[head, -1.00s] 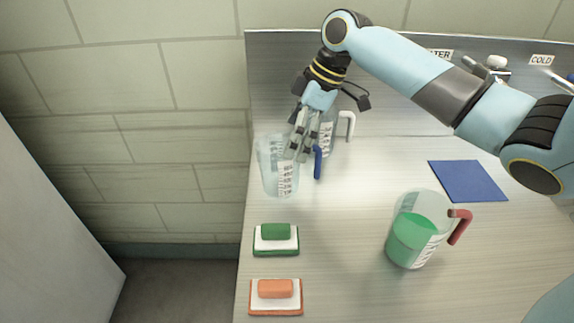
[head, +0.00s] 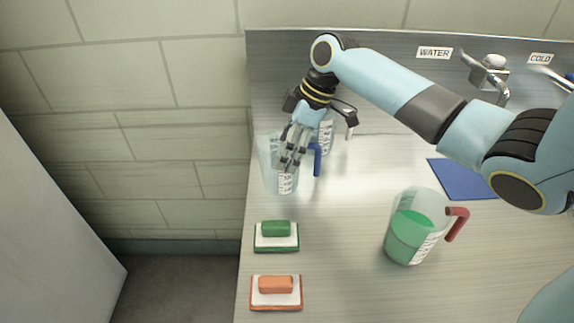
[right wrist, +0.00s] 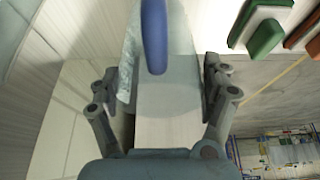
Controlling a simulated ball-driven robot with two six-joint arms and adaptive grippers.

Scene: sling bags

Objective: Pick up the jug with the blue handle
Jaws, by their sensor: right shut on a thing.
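The clear jug with the blue handle (head: 275,183) stands on the counter near its left edge. Its blue handle (head: 317,160) points right, and it also shows at the top of the right wrist view (right wrist: 154,35), between my fingers. My right gripper (head: 290,160) reaches down from above onto this jug. Its fingers (right wrist: 163,90) are well apart with the jug's clear body between them, shut on the jug; the exact contact is hard to see. My left gripper is not in view.
A jug with a pale handle (head: 326,135) stands close behind, partly hidden by my gripper. A jug of green liquid with a red handle (head: 408,240) is front right. Green (head: 276,238) and orange (head: 276,293) sponges lie in front. A blue mat (head: 460,180) lies right; taps (head: 490,72) are behind.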

